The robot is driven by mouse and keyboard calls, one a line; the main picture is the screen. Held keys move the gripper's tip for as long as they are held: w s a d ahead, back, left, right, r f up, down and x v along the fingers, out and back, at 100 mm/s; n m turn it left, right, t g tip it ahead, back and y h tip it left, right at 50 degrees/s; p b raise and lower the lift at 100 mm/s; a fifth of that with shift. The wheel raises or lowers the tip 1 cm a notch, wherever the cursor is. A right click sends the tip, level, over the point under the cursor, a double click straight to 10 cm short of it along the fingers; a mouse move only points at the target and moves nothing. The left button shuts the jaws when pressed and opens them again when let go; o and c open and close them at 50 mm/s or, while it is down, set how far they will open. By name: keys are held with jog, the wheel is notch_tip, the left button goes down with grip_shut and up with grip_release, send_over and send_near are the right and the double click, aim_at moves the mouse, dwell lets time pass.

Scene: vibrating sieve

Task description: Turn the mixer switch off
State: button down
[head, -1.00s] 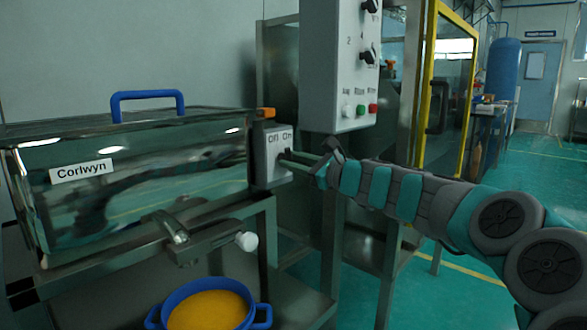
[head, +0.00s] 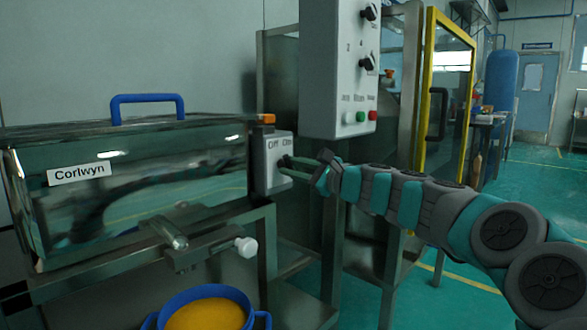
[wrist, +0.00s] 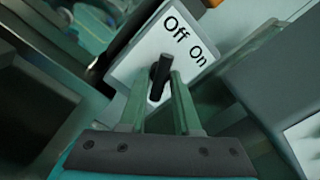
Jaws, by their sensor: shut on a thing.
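The mixer switch is a black lever knob (wrist: 160,77) on a light grey box (wrist: 150,45) labelled Off and On. In the head view the switch box (head: 272,162) sits at the right end of the shiny metal mixer (head: 130,190) labelled Corlwyn. My gripper (wrist: 158,88) has its two green fingers on either side of the knob and is shut on it. In the head view my gripper (head: 292,166) reaches the box from the right and its fingertips cover part of the knob. I cannot tell clearly which label the knob points to.
A grey control panel (head: 335,70) with knobs and coloured buttons hangs just above and right of my gripper. A metal frame (head: 408,110) and yellow-edged door (head: 430,100) stand behind my arm. A blue pot (head: 178,300) of orange contents sits below.

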jog(key=c, duration=0.6)
grip_release()
jog(key=shift+s+d, duration=0.1)
jog(key=v, duration=0.7)
jog(key=shift+s+d, duration=0.15)
jog(key=shift+d, duration=0.05)
